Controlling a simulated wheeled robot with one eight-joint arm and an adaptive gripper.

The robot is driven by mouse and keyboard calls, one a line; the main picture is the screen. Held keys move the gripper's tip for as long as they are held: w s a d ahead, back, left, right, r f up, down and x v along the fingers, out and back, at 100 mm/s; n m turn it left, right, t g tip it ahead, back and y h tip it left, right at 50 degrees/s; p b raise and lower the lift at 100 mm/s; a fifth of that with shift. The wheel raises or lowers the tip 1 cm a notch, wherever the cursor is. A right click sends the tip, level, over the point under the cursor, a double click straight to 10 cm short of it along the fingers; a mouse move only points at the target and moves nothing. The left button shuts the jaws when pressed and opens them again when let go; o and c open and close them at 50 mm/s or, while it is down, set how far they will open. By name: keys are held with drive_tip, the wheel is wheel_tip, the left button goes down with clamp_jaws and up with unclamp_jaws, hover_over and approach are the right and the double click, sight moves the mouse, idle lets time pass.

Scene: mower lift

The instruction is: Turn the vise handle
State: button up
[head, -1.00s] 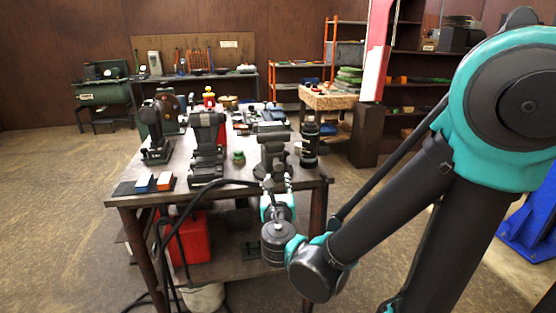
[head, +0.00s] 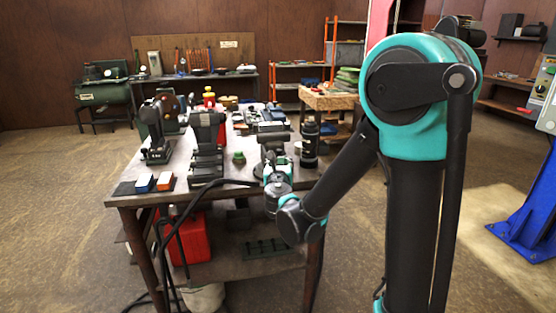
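A dark grey vise (head: 271,127) stands near the right front part of the metal workbench (head: 140,193). Its lower front is behind my arm's end, and I cannot make out its handle. My gripper (head: 275,152) is in front of the vise, over the bench's front edge, mostly hidden by my teal and grey wrist. I cannot tell whether its fingers are open or shut, or whether they touch the vise.
A dark upright cylinder (head: 310,146) stands just right of the vise. A small green object (head: 239,158) and a dark machine (head: 207,145) are to its left. A red can (head: 190,238) is on the shelf below. Black cables hang over the front edge.

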drive_tip(key=shift+c, duration=0.2)
clamp_jaws()
drive_tip(key=shift+d+m, duration=0.15)
drive_tip(key=shift+m, duration=0.25)
idle(0.7)
drive_tip(key=m, duration=0.2)
drive_tip(key=shift+w+d+m+g, duration=0.15)
drive_tip(key=shift+d+m+g, duration=0.25)
drive_tip(key=m, duration=0.2)
drive_tip(key=d+m, duration=0.1)
drive_tip(key=m, duration=0.1)
drive_tip(key=shift+w+f+g, duration=0.15)
drive_tip(key=shift+f+g, duration=0.15)
drive_tip(key=shift+g, duration=0.1)
drive_tip(key=m+y, duration=0.1)
drive_tip(key=m, duration=0.2)
drive_tip(key=f+m+y, duration=0.1)
drive_tip(key=m, duration=0.2)
drive_tip(key=d+f+m+g+y, duration=0.1)
drive_tip(key=m, duration=0.2)
drive_tip(key=shift+w+f, duration=0.2)
drive_tip(key=shift+f, duration=0.05)
